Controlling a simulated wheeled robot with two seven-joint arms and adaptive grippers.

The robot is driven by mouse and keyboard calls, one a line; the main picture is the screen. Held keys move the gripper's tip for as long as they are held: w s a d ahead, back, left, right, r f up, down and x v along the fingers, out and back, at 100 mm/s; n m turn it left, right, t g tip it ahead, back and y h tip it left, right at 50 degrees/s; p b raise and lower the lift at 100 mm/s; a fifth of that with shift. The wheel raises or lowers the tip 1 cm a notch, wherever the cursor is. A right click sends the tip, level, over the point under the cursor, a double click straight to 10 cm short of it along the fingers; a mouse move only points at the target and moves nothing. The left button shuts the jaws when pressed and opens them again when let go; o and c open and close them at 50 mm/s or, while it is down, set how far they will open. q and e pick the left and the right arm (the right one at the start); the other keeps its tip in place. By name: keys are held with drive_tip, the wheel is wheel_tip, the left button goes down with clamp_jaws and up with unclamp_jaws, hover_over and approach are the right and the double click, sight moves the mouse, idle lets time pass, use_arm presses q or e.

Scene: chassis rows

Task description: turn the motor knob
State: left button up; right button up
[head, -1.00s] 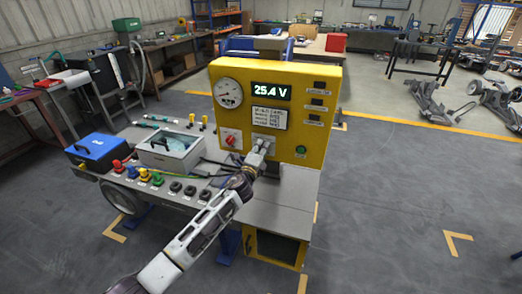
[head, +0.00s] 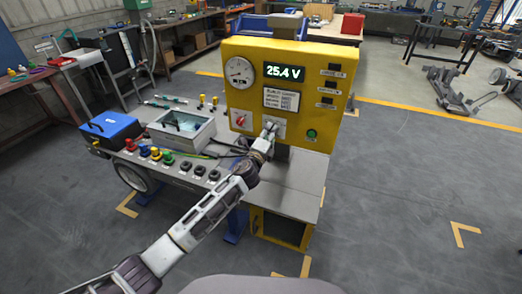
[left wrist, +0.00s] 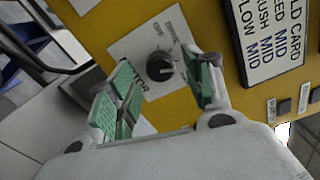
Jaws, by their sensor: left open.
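The motor knob (left wrist: 160,66) is a round black knob on a white plate on the yellow panel. In the left wrist view it sits ahead of and between my fingertips. My left gripper (left wrist: 163,86) is open, with green-padded fingers to either side of the knob; I cannot tell whether they touch it. In the head view my left gripper (head: 268,131) is in front of the knob's plate and hides the knob. The yellow panel (head: 298,52) stands upright and shows 25.4 V. My right gripper is not in view.
A red knob (head: 240,119) is left of the gripper and a green button (head: 311,134) to the right. A grey box (head: 181,131), a blue case (head: 110,130) and several coloured connectors stand on the bench (head: 290,180).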

use_arm(q)
drive_tip(key=v, duration=0.9)
drive_tip(key=shift+s, duration=0.35)
drive_tip(key=shift+a, duration=0.1)
idle(0.5)
